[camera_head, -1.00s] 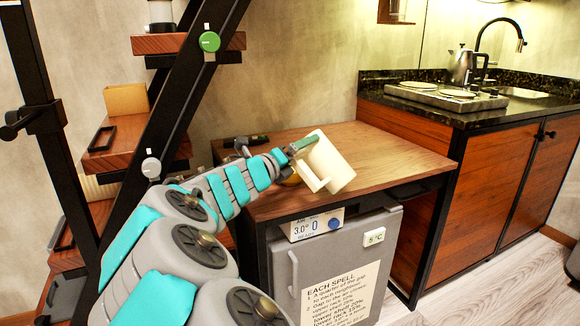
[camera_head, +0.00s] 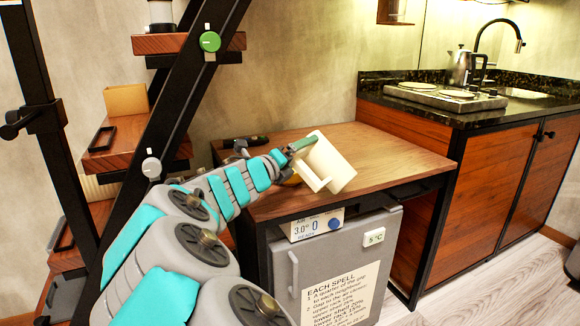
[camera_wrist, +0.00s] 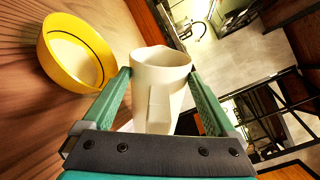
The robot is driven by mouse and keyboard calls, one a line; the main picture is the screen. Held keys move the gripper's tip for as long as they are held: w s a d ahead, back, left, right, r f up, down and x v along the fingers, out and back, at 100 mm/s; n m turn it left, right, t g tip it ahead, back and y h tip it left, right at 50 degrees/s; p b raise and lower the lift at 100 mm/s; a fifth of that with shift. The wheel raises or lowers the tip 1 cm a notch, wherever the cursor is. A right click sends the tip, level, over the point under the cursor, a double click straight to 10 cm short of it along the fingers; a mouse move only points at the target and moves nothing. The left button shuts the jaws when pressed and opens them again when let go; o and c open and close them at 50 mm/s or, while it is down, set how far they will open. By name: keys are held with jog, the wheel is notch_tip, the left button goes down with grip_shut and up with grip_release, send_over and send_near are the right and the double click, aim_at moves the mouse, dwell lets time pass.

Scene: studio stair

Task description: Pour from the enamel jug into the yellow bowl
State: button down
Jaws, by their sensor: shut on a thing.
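The enamel jug (camera_head: 328,164) is cream-white with a handle, and it is held tilted above the wooden table. It also shows in the wrist view (camera_wrist: 160,80), between the two fingers. My gripper (camera_head: 300,147) is shut on the jug; its green fingers (camera_wrist: 160,92) lie on either side of it. The yellow bowl (camera_wrist: 62,62) stands on the table to the left of the jug in the wrist view, with some pale area inside.
The wooden table (camera_head: 400,155) is mostly clear on its right side. A grey fridge (camera_head: 345,265) stands under it. A black stair frame (camera_head: 170,110) with wooden steps rises close to my arm on the left. A kitchen counter (camera_head: 465,115) with a kettle (camera_head: 460,67) stands at right.

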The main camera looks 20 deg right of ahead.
jog(key=shift+w+a+r+n, duration=0.15)
jog(key=shift+r+n, duration=0.05)
jog(key=shift+n, duration=0.6)
dwell(1.5)
jog(key=shift+w+a+f+n+b, duration=0.1)
jog(key=shift+w+f+n+b, duration=0.1)
jog(key=shift+f+n+b, duration=0.55)
dwell(1.8)
